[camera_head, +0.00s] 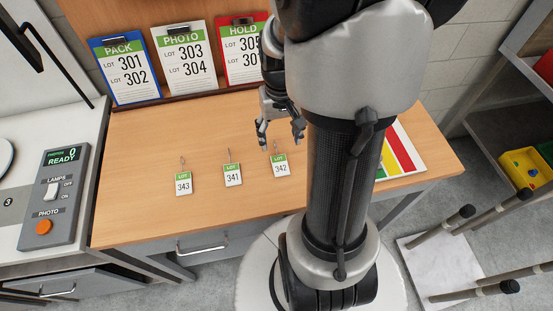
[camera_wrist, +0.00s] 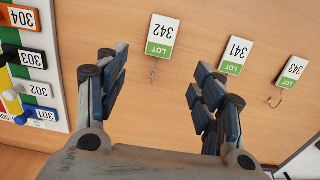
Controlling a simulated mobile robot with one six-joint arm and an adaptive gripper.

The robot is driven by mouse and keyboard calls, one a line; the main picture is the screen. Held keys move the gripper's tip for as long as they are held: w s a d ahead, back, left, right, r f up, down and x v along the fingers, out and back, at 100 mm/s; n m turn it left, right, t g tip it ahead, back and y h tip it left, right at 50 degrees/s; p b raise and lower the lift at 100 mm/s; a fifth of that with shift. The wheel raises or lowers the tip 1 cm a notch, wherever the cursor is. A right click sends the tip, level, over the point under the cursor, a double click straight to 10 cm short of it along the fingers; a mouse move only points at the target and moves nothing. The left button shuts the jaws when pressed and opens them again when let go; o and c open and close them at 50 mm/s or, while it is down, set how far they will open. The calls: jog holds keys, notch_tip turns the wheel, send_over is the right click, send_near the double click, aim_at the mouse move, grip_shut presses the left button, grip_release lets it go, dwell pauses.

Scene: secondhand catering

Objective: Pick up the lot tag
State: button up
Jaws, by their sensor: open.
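Three white lot tags with green bands and wire hooks lie apart on the wooden table. Tag 343 (camera_head: 183,186) is on the left, tag 341 (camera_head: 233,174) in the middle and tag 342 (camera_head: 281,165) on the right. My gripper (camera_head: 280,138) is open and empty, just behind tag 342 in the head view. In the wrist view tag 342 (camera_wrist: 163,36) lies ahead of my open fingers (camera_wrist: 158,78), with its hook pointing between them. Tag 341 (camera_wrist: 236,54) and tag 343 (camera_wrist: 291,71) lie further right there.
A colour-striped board (camera_head: 402,155) lies at the table's right; in the wrist view the board (camera_wrist: 60,93) carries several numbered tags. PACK (camera_head: 124,68), PHOTO (camera_head: 184,57) and HOLD (camera_head: 240,50) clipboards stand at the back. A control box (camera_head: 54,198) is left. The table's front left is clear.

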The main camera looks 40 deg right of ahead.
jog(key=b, duration=0.2)
send_over(279, 159)
jog(key=f, duration=0.5)
jog(key=shift+s+a+f, duration=0.2)
jog(key=shift+s+f, duration=0.05)
jog(key=shift+f, duration=0.05)
jog(key=f, duration=0.1)
jog(key=f+b, duration=0.1)
jog(key=f, duration=0.1)
jog(key=f+b, duration=0.1)
jog(key=f, duration=0.1)
jog(key=shift+w+d+f, duration=0.1)
jog(key=shift+w+d, duration=0.1)
jog(key=shift+w, duration=0.1)
jog(key=c, duration=1)
